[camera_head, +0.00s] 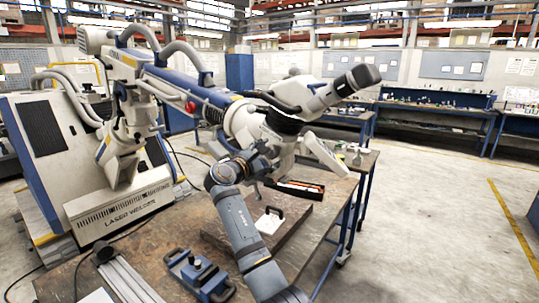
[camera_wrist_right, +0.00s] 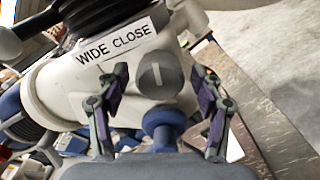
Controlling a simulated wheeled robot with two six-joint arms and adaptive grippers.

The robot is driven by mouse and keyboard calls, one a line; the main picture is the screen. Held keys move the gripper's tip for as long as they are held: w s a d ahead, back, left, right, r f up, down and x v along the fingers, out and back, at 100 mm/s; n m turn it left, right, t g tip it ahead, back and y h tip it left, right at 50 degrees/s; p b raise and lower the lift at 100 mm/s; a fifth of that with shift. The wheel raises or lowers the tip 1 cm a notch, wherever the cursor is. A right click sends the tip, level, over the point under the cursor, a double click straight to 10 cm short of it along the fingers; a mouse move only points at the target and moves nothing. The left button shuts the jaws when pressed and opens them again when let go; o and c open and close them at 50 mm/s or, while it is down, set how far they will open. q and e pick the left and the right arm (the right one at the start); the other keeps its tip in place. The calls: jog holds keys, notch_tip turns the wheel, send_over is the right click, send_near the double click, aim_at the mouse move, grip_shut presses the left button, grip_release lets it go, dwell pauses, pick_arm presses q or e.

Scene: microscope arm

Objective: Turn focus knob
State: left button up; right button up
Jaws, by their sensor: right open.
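The white microscope arm (camera_head: 240,120) of the laser welder reaches across the table, with its dark eyepiece (camera_head: 362,77) at the upper right. In the right wrist view, a grey round knob (camera_wrist_right: 156,76) with a pale slot mark sits beside a "WIDE CLOSE" label (camera_wrist_right: 114,42). A blue knob-like part (camera_wrist_right: 163,122) lies below it, nearer my gripper. I cannot tell which is the focus knob. My right gripper (camera_wrist_right: 158,95) is open, its fingers on either side of these parts, with no clear contact. In the head view it (camera_head: 264,153) is at the microscope's underside. My left gripper is not in view.
The table (camera_head: 130,262) holds a brown slab (camera_head: 290,232) with a white block (camera_head: 268,222), a blue clamp (camera_head: 197,273) and a metal rail (camera_head: 128,280). The laser welder cabinet (camera_head: 45,140) stands at left. The floor at right is clear.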

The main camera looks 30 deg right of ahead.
jog(key=shift+a, duration=0.1)
jog(key=v, duration=1.2)
jog(key=shift+f, duration=0.1)
